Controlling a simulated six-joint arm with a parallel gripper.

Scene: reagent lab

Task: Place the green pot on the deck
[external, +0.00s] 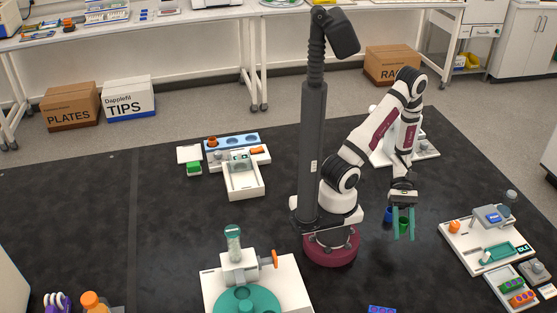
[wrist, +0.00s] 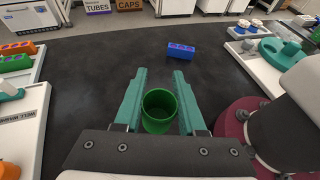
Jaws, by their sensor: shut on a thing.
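The green pot (wrist: 160,111) is a round, open-topped cup, upright and looking empty in the wrist view. It sits between the two teal fingers of my gripper (wrist: 158,100), which is shut on it. In the external view my gripper (external: 403,236) points down to the right of my base, and the pot (external: 403,219) is partly hidden by the fingers. I cannot tell how far the pot is above the black surface. No part is clearly marked as the deck; a white platform (external: 452,246) with a teal part and an IDLE display stands to the right.
A small blue pot (external: 388,215) is just left of my gripper. A blue block (wrist: 181,50) lies on the black mat (external: 150,220). A white device with a teal disc (external: 245,300) is at the front. Green and orange racks (external: 518,290) stand at the right edge.

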